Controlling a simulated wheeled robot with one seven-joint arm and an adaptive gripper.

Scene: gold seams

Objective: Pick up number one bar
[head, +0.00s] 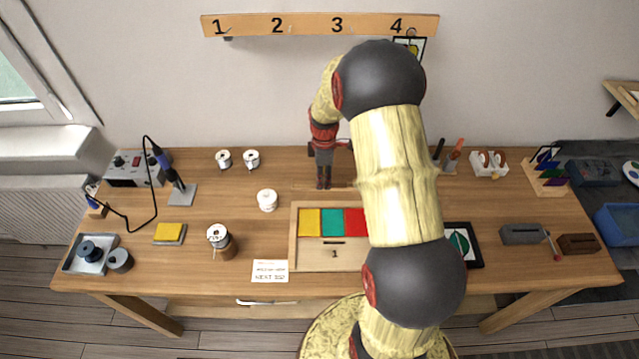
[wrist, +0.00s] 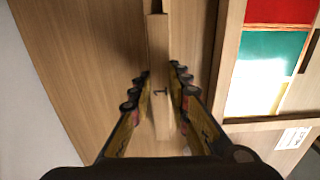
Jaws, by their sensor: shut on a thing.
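The number one bar (wrist: 158,50) is a thin, light wooden bar with a "1" on it, running up the middle of the wrist view. My gripper (wrist: 159,88) has its fingers on both sides of the bar and is shut on it. In the head view my gripper (head: 323,183) points down behind the tray, and the bar shows as a thin pale strip (head: 343,187) across the fingertips. Whether the bar touches the table or is just above it I cannot tell.
A wooden tray (head: 294,250) with yellow, teal and red panes stands in front of the gripper, partly hidden by my arm. A white jar (head: 267,200) stands left of it. A numbered rail (head: 250,27) hangs on the wall.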

